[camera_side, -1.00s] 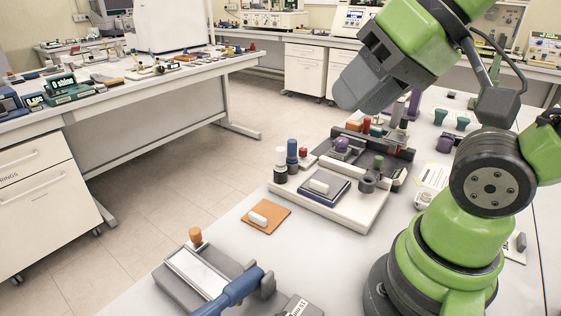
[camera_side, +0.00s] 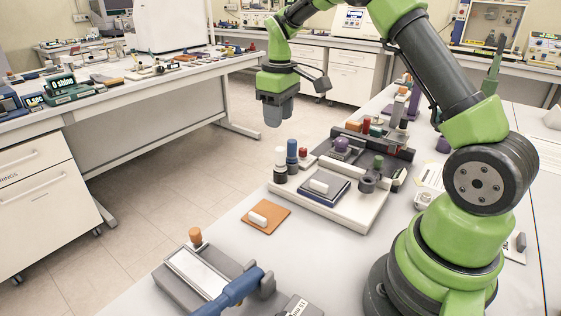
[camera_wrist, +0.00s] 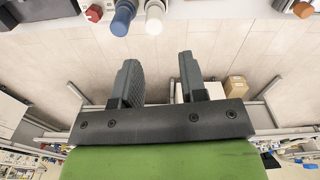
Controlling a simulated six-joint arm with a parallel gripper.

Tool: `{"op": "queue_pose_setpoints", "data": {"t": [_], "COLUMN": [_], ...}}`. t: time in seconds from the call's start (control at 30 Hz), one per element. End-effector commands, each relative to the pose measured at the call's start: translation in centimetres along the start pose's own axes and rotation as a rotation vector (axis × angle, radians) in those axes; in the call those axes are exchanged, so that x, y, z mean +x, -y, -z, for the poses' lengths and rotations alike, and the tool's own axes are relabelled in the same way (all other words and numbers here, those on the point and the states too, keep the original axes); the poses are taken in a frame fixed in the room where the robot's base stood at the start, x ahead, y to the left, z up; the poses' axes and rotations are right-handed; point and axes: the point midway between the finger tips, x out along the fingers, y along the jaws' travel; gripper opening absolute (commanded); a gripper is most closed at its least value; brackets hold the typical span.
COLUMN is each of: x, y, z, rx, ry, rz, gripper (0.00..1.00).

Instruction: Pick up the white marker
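The white marker (camera_side: 280,160) stands upright in a dark round holder at the left edge of the pale board, with the blue marker (camera_side: 292,152) beside it. In the wrist view the white marker (camera_wrist: 154,17) shows at the top, right of the blue marker (camera_wrist: 123,17). My gripper (camera_side: 273,122) points down in the side view, above the white marker and apart from it. In the wrist view my gripper (camera_wrist: 160,58) is open, with nothing between its two dark fingers. Its fingertips stop short of the marker in that picture.
A small red-topped piece (camera_side: 303,152) stands just right of the blue marker. A dark pad with a white block (camera_side: 319,187) lies on the board. An orange pad (camera_side: 265,220) and a tray with a blue handle (camera_side: 230,290) are nearer. Floor lies left of the table.

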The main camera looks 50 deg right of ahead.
Motion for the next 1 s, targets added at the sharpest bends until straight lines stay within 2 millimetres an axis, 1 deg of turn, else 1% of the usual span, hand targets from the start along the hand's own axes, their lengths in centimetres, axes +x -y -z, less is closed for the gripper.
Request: {"op": "queue_pose_setpoints", "data": {"t": [0.03,0.13,0.4,0.57,0.8,0.9,1.0], "x": [0.9,1.9,5.8,7.0,10.6,11.4,11.7], "y": [-0.5,-0.9,-0.9,-0.8,-0.7,-0.7,-0.8], "z": [0.1,0.1,0.0,-0.1,-0.4,-0.4,-0.3], "rx": [-0.009,-0.022,-0.024,-0.024,-0.023,-0.022,-0.022], "ry": [0.016,0.03,0.033,0.032,0.033,0.031,0.028], "rz": [0.002,0.004,0.006,0.005,0.005,0.003,0.001], "gripper": [0.39,0.39,0.39,0.39,0.39,0.39,0.39]}}
